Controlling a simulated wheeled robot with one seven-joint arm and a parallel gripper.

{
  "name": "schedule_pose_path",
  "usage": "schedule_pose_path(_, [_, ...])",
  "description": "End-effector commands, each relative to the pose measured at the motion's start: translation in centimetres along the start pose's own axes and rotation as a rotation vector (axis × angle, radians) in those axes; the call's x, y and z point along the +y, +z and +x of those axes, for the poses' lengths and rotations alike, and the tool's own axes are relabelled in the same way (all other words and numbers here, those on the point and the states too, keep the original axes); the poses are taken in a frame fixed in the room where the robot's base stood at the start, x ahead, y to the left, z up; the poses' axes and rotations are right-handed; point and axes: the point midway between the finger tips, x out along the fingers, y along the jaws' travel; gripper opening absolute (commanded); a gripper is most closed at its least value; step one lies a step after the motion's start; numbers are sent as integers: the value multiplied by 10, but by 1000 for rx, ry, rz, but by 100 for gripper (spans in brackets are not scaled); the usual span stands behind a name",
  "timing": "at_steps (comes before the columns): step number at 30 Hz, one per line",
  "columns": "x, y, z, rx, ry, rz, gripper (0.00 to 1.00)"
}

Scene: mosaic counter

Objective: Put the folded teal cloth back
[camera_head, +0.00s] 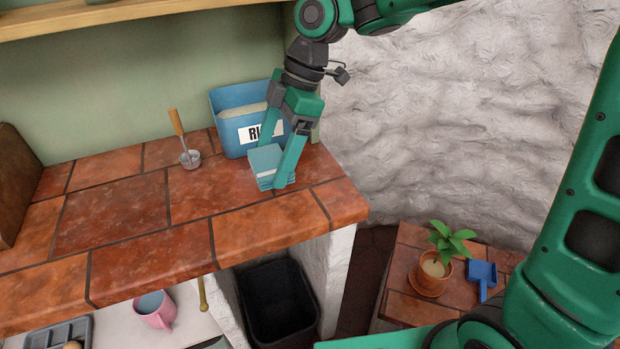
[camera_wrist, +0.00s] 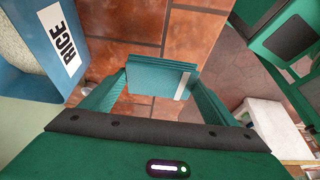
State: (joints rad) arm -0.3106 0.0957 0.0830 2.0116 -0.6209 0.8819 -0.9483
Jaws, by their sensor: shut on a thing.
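The folded teal cloth (camera_head: 265,163) is a small layered block with a pale stripe near one side. It is at the right part of the tiled counter, in front of the blue rice bin. My gripper (camera_head: 277,181) reaches down from above and is shut on the cloth. In the wrist view the cloth (camera_wrist: 158,78) sits between the two green fingers (camera_wrist: 160,95), with counter tiles beyond it. I cannot tell whether the cloth touches the counter or is just above it. The fingers hide part of its sides.
The blue bin (camera_head: 229,104) labelled RICE stands right behind the cloth. The counter's front edge (camera_head: 270,222) is close. Tiles (camera_head: 110,212) at left are clear. A black bin (camera_head: 281,305) is below.

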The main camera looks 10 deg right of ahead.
Motion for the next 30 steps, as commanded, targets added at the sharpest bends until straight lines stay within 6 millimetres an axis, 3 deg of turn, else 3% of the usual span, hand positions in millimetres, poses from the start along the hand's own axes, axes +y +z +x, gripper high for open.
schedule_pose_path(6, [-6,48,7,0,0,4,60])
schedule_pose_path(10, [-8,66,10,1,1,1,60])
schedule_pose_path(17, [-10,77,16,1,-1,0,60])
schedule_pose_path(25, [-10,90,46,1,0,1,60])
schedule_pose_path(30, [-9,91,47,0,3,1,60])
